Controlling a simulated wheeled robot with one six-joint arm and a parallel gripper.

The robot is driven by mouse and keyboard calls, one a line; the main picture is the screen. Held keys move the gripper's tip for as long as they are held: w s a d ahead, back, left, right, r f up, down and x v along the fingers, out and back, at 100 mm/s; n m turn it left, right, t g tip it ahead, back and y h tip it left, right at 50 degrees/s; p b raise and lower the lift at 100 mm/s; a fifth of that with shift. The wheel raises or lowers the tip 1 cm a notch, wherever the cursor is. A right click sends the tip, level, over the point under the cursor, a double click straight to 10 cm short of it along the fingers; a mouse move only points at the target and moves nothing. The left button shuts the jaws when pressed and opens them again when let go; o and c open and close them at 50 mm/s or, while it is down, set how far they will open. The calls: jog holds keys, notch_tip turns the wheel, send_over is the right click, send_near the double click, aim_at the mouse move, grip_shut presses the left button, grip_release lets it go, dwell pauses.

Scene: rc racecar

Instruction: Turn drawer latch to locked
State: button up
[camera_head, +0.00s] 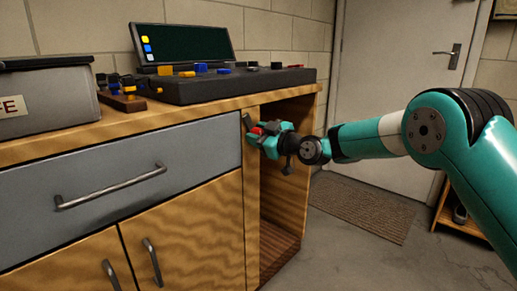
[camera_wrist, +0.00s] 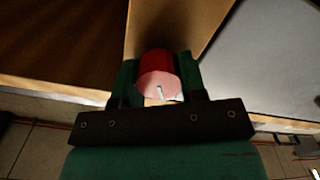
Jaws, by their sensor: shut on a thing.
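The drawer latch is a round red knob (camera_wrist: 157,68) with a short white mark, on the wooden upright beside the drawer. In the wrist view it sits between both green fingers, and the white mark is on its near face, toward the bottom of the picture. In the head view only a bit of red (camera_head: 258,131) shows among the fingers. My gripper (camera_head: 255,138) is shut on the knob, right of the grey drawer front (camera_head: 100,185). The drawer looks closed, with a metal bar handle (camera_head: 112,187). The latch's label or lock position is not visible.
An open compartment (camera_head: 280,235) lies right of the upright, below the worktop (camera_head: 60,135). A dark console (camera_head: 230,85) and a grey box (camera_head: 45,100) stand on top. Two wooden doors with handles are below the drawer. Floor at right is mostly clear, with a mat (camera_head: 375,208).

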jog(key=n+b, duration=0.3)
jog(key=b, duration=0.2)
jog(key=shift+f+n, duration=0.4)
jog(key=n+b, duration=0.3)
jog(key=b, duration=0.1)
jog(key=shift+n, duration=0.3)
jog(key=n+b, duration=0.5)
jog(key=shift+r, duration=0.15)
jog(key=o, duration=0.9)
jog(key=shift+s+r, duration=0.1)
jog(key=shift+s, duration=0.05)
jog(key=shift+s+d, duration=0.15)
jog(key=shift+d, duration=0.15)
jog(key=p+v, duration=0.1)
jog(key=v, duration=1.5)
jog(key=shift+s+d, duration=0.25)
